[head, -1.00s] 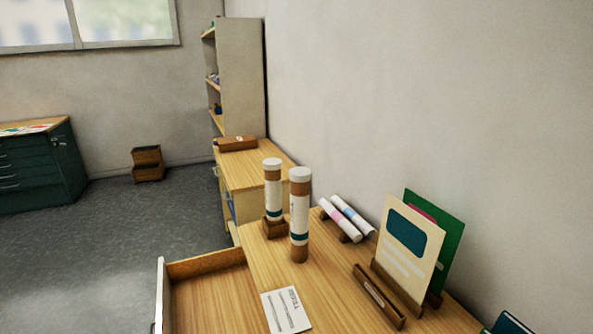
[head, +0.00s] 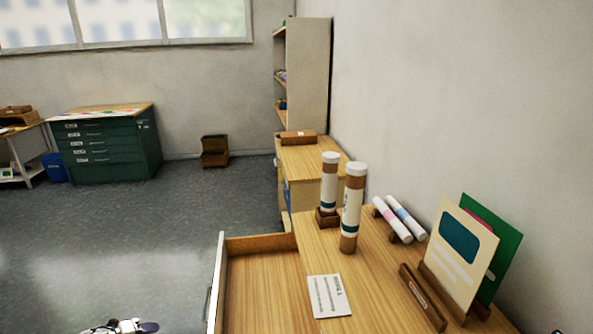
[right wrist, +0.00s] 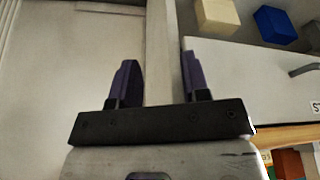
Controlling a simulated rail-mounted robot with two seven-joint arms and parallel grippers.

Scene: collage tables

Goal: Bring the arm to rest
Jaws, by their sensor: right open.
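My right gripper (right wrist: 160,82) shows in the right wrist view with its two dark purple fingers apart and nothing between them. It is beside a pale drawer front (right wrist: 262,78) with a grey handle and does not appear to hold it. In the head view, a small white and dark piece of one of my arms shows at the bottom edge left of the desk; I cannot tell which arm. My left gripper cannot be made out in either view.
The desk (head: 300,240) has an open, empty-looking drawer (head: 262,290) on its left. Two tubes (head: 351,205), a card (head: 329,296) and card stands (head: 423,297) are on top. A cream block (right wrist: 216,14) and blue block (right wrist: 274,24) lie behind the drawer front.

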